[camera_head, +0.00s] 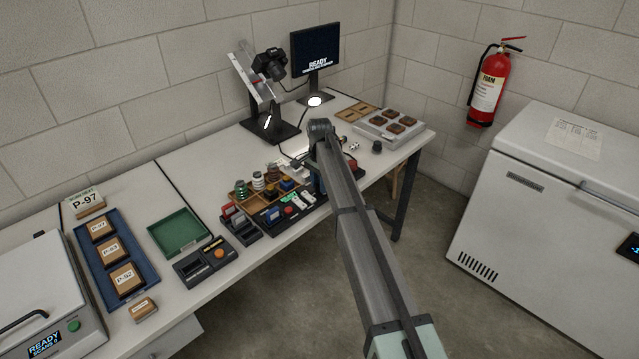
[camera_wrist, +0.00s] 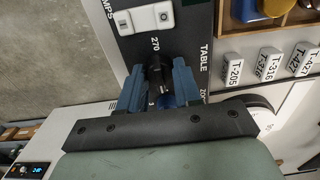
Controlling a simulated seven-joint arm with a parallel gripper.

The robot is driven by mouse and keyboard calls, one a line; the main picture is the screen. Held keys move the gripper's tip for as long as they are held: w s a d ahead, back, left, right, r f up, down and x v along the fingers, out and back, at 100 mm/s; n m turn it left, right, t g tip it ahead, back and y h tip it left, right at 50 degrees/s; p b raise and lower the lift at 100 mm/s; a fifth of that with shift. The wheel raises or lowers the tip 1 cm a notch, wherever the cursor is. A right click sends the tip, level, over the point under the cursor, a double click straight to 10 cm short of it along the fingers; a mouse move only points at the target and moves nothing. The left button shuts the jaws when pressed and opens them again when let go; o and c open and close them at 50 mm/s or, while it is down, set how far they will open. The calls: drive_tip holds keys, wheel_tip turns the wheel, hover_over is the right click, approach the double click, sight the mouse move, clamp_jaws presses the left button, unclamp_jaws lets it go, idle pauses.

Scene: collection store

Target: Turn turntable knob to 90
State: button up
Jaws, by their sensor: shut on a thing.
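The turntable knob (camera_wrist: 157,76) is black and stands on a dark panel (camera_wrist: 190,42) marked TABLE in the wrist view. The number 270 is printed just above the knob; other dial marks are mostly hidden by the fingers. My gripper (camera_wrist: 158,84) has its two blue fingers on either side of the knob, shut on it. In the head view my gripper (camera_head: 318,182) is at the bench's front edge, mostly behind my arm, and the knob is hidden there.
A white rocker switch (camera_wrist: 144,18) sits beside the knob, and white labelled tags (camera_wrist: 268,64) lie nearby. In the head view a wooden tray (camera_head: 247,203) with small jars is left of the gripper. A camera stand (camera_head: 270,132) and monitor (camera_head: 320,52) stand behind.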

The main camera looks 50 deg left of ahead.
drive_tip(key=o, duration=1)
drive_tip(key=shift+o, duration=0.2)
wheel_tip(320, 180, up, 14)
idle(0.7)
